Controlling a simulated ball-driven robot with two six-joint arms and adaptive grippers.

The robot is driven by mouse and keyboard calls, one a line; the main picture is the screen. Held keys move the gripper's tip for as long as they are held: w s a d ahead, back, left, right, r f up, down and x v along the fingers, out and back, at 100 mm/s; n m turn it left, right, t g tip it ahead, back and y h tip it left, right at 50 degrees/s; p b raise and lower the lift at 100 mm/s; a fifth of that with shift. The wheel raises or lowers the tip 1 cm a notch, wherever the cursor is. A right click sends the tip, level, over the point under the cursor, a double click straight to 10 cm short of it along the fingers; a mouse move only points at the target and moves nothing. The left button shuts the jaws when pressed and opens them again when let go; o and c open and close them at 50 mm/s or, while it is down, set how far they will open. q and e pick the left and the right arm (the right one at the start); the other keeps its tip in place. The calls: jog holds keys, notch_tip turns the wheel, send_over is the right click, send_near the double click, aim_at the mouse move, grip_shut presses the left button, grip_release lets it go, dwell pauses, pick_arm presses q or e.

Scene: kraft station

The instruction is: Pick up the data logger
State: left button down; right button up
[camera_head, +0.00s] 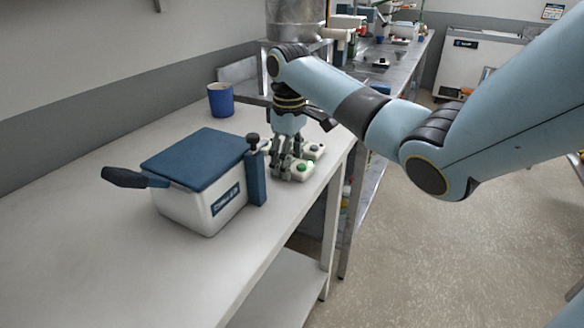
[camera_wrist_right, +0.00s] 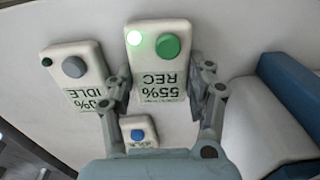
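Three small white devices lie together on the bench. One has a green button (camera_wrist_right: 160,58), a lit green light and a label reading 55% REC; it also shows in the head view (camera_head: 302,170). Another has a grey button (camera_wrist_right: 78,68) and a label reading IDLE. A third has a blue button (camera_wrist_right: 140,134), with its label partly hidden by my gripper. My right gripper (camera_head: 287,174) points down over them, fingers spread on either side of the green-button device's near end. I cannot tell whether they touch it. My left gripper is out of view.
A white box with a blue lid (camera_head: 197,150) and black handle stands close to my right gripper. A blue cup (camera_head: 221,100) stands behind, near the wall. The bench's front edge lies just right of the devices. The near left bench top is clear.

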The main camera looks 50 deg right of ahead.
jog(key=shift+c, duration=0.8)
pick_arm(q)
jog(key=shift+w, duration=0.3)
